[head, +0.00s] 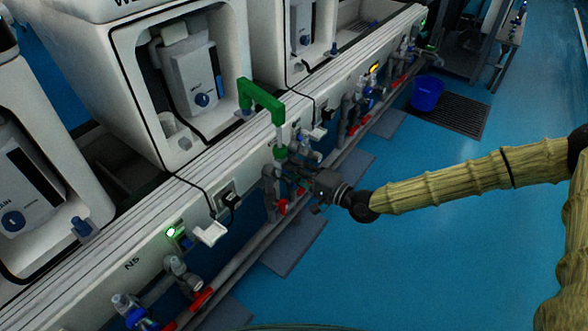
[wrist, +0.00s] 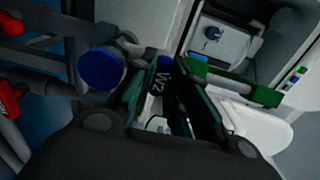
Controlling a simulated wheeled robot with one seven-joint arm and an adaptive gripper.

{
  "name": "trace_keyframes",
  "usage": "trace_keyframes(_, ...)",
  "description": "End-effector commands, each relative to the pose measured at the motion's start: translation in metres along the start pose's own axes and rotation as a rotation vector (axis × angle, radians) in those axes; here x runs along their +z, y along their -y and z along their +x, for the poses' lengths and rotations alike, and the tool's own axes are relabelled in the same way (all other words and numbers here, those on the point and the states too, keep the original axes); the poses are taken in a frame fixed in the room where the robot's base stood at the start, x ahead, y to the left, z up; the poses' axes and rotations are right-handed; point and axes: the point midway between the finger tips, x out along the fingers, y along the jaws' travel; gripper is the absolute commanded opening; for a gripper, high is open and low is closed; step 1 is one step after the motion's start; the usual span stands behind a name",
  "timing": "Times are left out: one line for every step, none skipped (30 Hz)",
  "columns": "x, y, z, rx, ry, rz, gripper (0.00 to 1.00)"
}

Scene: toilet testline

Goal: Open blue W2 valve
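The blue W2 valve handle (wrist: 164,76), with white "W2" lettering, shows in the wrist view just beyond and between my fingertips. My gripper (wrist: 165,92) has its two dark fingers apart, one on each side of the handle. A gap shows between the fingers, with white parts behind it. I cannot tell whether either finger touches the handle. In the head view, my gripper (head: 298,172) reaches in to the pipework under the middle station, and it hides the W2 handle there.
A round blue knob (wrist: 101,68) sits close left of my fingers. A green pipe (head: 262,100) rises above the gripper. Red valve handles (head: 281,207) and grey pipes are close below. A blue bucket (head: 427,93) stands on the floor; floor to the right is clear.

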Motion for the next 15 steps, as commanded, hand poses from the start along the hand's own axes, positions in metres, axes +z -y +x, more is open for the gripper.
trace_keyframes(0.0000, -0.0001, -0.0001, 0.000, 0.000, 0.000, 0.00)
trace_keyframes(-0.0001, -0.0001, -0.0002, 0.000, 0.000, 0.000, 0.00)
trace_keyframes(0.0000, -0.0001, -0.0002, 0.000, 0.000, 0.000, 0.00)
trace_keyframes(0.0000, -0.0001, -0.0002, 0.000, 0.000, -0.001, 0.00)
trace_keyframes(0.0000, -0.0001, -0.0002, 0.000, 0.000, -0.002, 0.00)
trace_keyframes(0.0000, -0.0001, -0.0002, 0.000, 0.000, -0.005, 0.00)
trace_keyframes(0.0000, -0.0001, -0.0002, 0.001, 0.000, -0.009, 0.00)
trace_keyframes(0.0000, -0.0001, -0.0002, 0.001, 0.000, -0.013, 0.00)
trace_keyframes(0.0001, 0.0000, -0.0002, 0.001, 0.000, -0.021, 0.00)
trace_keyframes(0.0002, 0.0001, -0.0001, 0.001, 0.000, -0.029, 0.00)
trace_keyframes(0.0003, 0.0002, 0.0000, 0.000, 0.001, -0.039, 0.00)
trace_keyframes(0.0004, 0.0004, 0.0002, 0.000, 0.001, -0.054, 0.00)
trace_keyframes(0.0005, 0.0005, 0.0003, 0.000, 0.001, -0.067, 0.00)
trace_keyframes(0.0005, 0.0004, 0.0003, 0.001, 0.001, -0.083, 0.00)
trace_keyframes(0.0005, 0.0005, 0.0003, 0.001, 0.001, -0.106, 0.00)
